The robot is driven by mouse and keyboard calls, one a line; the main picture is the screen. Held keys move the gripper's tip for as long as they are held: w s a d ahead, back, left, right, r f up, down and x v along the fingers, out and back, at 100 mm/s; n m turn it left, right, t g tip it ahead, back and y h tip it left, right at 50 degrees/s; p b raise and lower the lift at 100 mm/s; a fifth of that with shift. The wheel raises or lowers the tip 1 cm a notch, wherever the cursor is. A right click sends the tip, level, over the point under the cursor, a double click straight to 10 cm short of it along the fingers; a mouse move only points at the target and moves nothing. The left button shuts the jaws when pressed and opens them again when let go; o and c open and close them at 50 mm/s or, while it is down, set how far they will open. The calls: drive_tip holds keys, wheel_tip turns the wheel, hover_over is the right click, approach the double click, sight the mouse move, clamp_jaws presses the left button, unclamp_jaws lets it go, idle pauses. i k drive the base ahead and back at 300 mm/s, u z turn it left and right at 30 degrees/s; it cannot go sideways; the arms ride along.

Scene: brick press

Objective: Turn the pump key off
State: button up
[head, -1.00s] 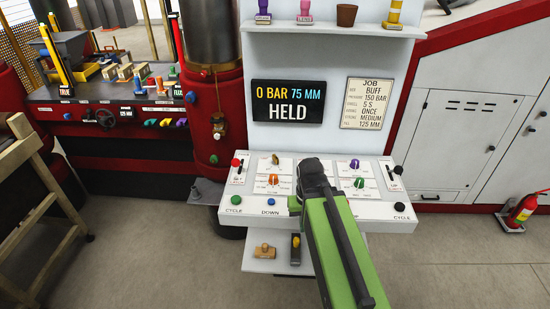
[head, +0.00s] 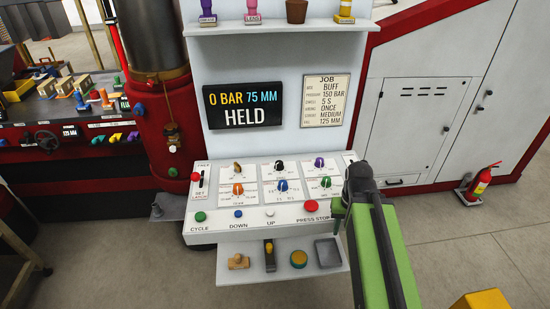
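The white control panel (head: 222,227) faces me, with several knobs and buttons on it. A small brass key-like knob (head: 237,167) stands in its upper row at the left; its label is too small to read, so I cannot tell for sure that it is the pump key. My gripper (head: 343,208) is at the panel's right end, to the right of the red press-stop button (head: 311,206). My arm hides that end of the panel. The fingers are too dark and foreshortened to show whether they are open or shut.
A display (head: 242,104) above the panel reads 0 BAR, 75 MM, HELD. A job card (head: 325,101) hangs beside it. A low shelf (head: 235,274) holds small items. A red extinguisher (head: 478,184) stands at right.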

sight(238, 170)
drive_tip(key=z, duration=0.65)
drive_tip(key=k, duration=1.6)
drive_tip(key=u, duration=0.95)
drive_tip(key=i, duration=1.05)
drive_tip(key=u, duration=0.05)
